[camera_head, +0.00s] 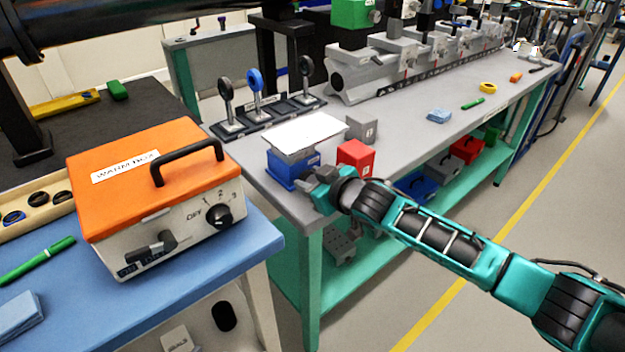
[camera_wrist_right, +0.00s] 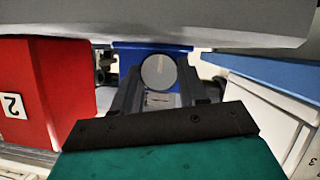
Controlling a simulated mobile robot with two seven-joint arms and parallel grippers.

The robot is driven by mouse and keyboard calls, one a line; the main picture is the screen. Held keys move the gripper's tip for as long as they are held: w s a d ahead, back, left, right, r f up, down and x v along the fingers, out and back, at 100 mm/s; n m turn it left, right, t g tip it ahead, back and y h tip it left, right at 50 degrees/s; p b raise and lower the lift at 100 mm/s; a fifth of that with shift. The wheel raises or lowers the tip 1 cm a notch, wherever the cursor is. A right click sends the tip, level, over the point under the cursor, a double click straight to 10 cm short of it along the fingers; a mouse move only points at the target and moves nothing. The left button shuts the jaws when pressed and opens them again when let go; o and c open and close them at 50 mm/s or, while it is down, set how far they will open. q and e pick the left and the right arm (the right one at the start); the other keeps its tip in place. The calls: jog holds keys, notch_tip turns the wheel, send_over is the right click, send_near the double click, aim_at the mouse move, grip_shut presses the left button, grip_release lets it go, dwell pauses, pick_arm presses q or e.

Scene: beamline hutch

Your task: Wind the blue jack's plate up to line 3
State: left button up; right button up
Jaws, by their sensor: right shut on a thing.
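The blue jack (camera_head: 287,172) stands on the near left end of the grey bench, with a pale flat plate (camera_head: 305,131) on top. My right gripper (camera_head: 320,188) is at the jack's front. In the right wrist view its fingers (camera_wrist_right: 158,90) are shut on the jack's round grey knob (camera_wrist_right: 159,71), with the blue body (camera_wrist_right: 125,58) behind it. The plate's grey underside (camera_wrist_right: 160,18) spans the top of that view. I cannot make out the height lines or which one the plate is at. My left gripper is out of view.
A red block (camera_head: 355,158) marked 2 stands close to the right of the jack, with a grey block (camera_head: 361,129) behind it. Lens holders (camera_head: 256,90) stand behind the plate. An orange-topped warm box (camera_head: 150,195) sits on the blue table at left. The bench's right part has free room.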

jog(key=c, duration=0.4)
jog(key=shift+d+r+m+p, duration=0.15)
jog(key=shift+m+p, duration=0.25)
jog(key=shift+p, duration=0.45)
jog(key=shift+c, duration=0.2)
jog(key=shift+m+g+y, duration=0.3)
jog(key=shift+w+m+y, duration=0.1)
jog(key=shift+m+y, duration=0.2)
jog(key=shift+m, duration=0.1)
jog(key=m+g+y+b, duration=0.1)
jog(key=b, duration=0.2)
jog(key=shift+f+m, duration=0.4)
jog(key=shift+d+b, duration=0.1)
jog(key=shift+b, duration=0.75)
jog(key=shift+r+m+y+b, duration=0.15)
jog(key=shift+m+y+b, duration=0.15)
jog(key=shift+m, duration=0.1)
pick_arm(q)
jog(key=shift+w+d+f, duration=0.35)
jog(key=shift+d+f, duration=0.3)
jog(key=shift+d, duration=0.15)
